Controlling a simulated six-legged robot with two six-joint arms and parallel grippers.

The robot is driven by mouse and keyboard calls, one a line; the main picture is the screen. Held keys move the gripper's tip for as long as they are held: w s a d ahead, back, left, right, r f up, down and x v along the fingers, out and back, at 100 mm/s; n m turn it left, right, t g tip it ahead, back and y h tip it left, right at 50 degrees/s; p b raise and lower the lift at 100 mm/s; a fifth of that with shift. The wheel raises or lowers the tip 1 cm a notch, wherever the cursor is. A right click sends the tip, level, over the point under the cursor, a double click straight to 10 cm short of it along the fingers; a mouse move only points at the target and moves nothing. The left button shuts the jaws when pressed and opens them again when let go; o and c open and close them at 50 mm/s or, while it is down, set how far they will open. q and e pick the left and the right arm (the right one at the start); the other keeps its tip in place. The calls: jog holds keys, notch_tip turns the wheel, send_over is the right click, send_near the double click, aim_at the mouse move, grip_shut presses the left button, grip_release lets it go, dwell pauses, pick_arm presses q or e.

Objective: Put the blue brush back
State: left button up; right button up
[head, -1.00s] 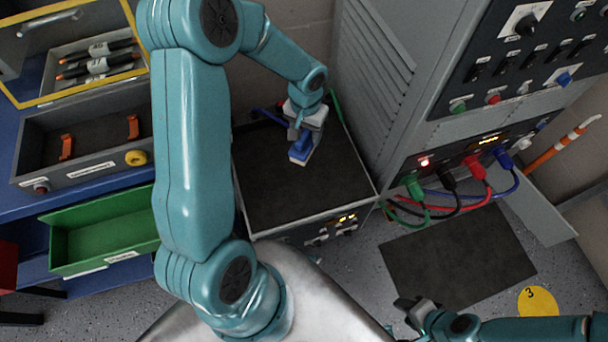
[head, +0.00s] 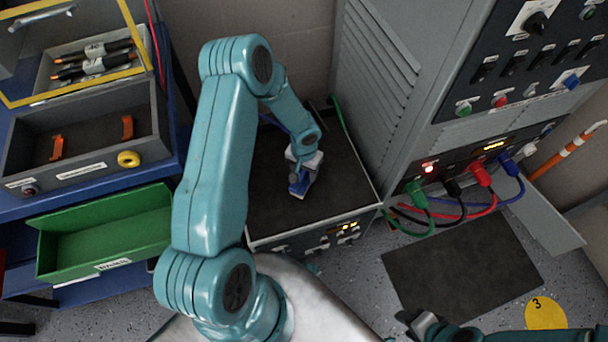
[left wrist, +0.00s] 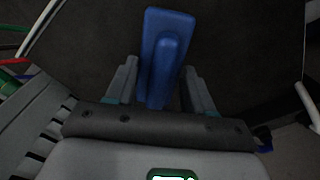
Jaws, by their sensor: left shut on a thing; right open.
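My left gripper (head: 302,170) comes down from above and is shut on the brush. In the left wrist view the blue brush (left wrist: 163,55) sticks out between the two fingers of my left gripper (left wrist: 160,90). I cannot tell whether the brush touches the top. My right gripper (head: 418,325) is low in the head view, open and empty above the floor.
A green open bin (head: 105,235) sits at left below a grey tray (head: 85,145) with orange clips. The tall grey cabinet (head: 385,95) stands right of the low unit, with coloured cables (head: 465,200) plugged in. A dark mat (head: 460,260) lies on the floor.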

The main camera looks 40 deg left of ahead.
pick_arm(q)
notch_tip(320, 180, down, 2)
jog(key=shift+f, duration=0.15)
jog(key=shift+f+b, duration=0.1)
jog(key=shift+b, duration=0.2)
jog(key=o, duration=0.9)
jog(key=shift+o, duration=0.2)
